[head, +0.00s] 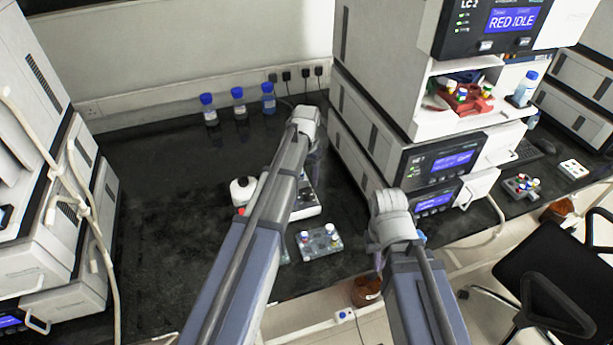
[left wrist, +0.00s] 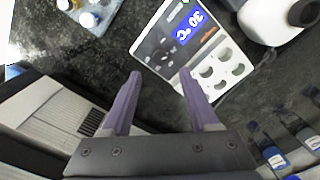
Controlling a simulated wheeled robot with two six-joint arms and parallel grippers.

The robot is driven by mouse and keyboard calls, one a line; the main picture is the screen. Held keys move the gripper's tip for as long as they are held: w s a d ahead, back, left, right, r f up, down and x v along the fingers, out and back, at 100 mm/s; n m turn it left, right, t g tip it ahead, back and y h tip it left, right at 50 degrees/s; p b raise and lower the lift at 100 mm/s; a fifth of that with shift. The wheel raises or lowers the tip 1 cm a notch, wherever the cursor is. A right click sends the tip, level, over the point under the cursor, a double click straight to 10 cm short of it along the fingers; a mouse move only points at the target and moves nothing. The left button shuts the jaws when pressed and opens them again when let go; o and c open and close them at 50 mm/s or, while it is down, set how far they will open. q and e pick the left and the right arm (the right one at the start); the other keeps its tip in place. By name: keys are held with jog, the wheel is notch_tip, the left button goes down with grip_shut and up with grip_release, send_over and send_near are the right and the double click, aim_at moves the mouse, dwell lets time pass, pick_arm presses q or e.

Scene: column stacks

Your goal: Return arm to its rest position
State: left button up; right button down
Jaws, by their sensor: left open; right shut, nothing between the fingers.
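My left arm reaches up through the middle of the head view, with its wrist over the dark bench. Its gripper shows in the left wrist view (left wrist: 160,74), open and empty, with the two purple fingers apart above the bench. A white device with a blue "30 °C" display (left wrist: 190,50) and round holes lies just past the fingertips. In the head view that device (head: 306,210) is partly hidden behind my left arm. My right arm is at lower right in the head view. Its gripper (head: 378,258) is shut and empty, mostly hidden behind its own arm.
A vial rack (head: 320,242) sits near the bench's front edge, between my arms. Three blue-capped bottles (head: 238,103) stand at the back wall. Instrument stacks rise at left (head: 60,230) and right (head: 375,130). The bench (head: 160,200) left of my left arm is clear. A black chair (head: 550,270) stands at right.

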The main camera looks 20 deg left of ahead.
dwell(0.4)
pick_arm(q)
jog(key=s+d, duration=0.4)
jog(key=s, duration=0.4)
jog(key=s+d+m, duration=0.1)
jog(key=s+d, duration=0.4)
jog(key=s, duration=0.3)
jog(key=s+d+y, duration=0.1)
jog(key=s+d, duration=0.3)
jog(key=s, duration=0.4)
jog(key=shift+d+m, duration=0.2)
jog(key=shift+m, duration=0.1)
jog(key=shift+s+r, duration=0.1)
